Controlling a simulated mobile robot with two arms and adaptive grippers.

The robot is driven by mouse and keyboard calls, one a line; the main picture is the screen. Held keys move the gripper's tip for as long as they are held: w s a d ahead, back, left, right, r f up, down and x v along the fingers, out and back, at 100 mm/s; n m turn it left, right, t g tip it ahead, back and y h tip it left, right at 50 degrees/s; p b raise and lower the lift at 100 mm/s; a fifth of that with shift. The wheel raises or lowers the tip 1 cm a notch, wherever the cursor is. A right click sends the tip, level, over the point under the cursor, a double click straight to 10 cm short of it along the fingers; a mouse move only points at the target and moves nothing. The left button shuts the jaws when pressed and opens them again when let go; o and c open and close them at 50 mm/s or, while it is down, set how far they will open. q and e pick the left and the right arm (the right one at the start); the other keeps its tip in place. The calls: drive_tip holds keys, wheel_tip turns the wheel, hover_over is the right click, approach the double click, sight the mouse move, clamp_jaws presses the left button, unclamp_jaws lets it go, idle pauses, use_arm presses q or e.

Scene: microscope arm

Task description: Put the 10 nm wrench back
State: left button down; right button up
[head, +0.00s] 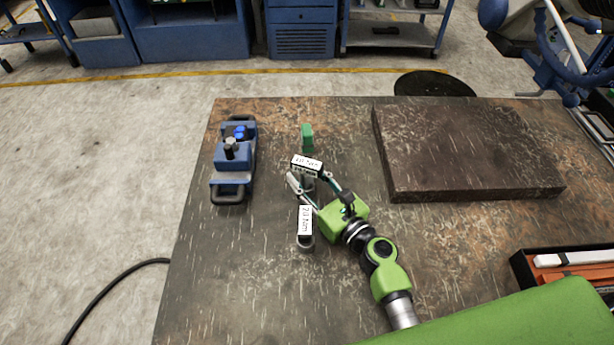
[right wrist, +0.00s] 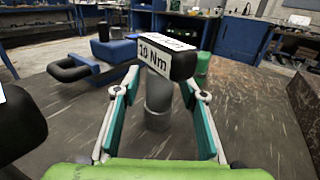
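The 10 Nm wrench (head: 307,164) stands upright on the table, with a black head, a white label and a grey cylindrical body. It also shows in the right wrist view (right wrist: 158,98), its label reading 10 Nm. My right gripper (head: 309,180) is open, its two fingers on either side of the grey body. In the right wrist view gaps show between the fingers and the body. A second wrench, its label seeming to read 20 Nm (head: 305,222), stands nearer, beside the right gripper. A green one (head: 307,136) stands behind the 10 Nm wrench. My left gripper is not in view.
A blue device with handles (head: 233,165) lies at the table's left. A dark stone slab (head: 460,150) covers the back right. A case with orange contents (head: 570,280) is at the right edge. The table's front left is clear.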

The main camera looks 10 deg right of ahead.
drive_tip(key=shift+r, duration=0.1)
drive_tip(key=b+v, duration=0.2)
drive_tip(key=v, duration=0.8)
drive_tip(key=shift+s+d, duration=0.15)
drive_tip(key=shift+s, duration=0.2)
drive_tip(key=shift+s+d+b, duration=0.25)
drive_tip(key=shift+s+b, duration=0.1)
drive_tip(key=shift+s, duration=0.2)
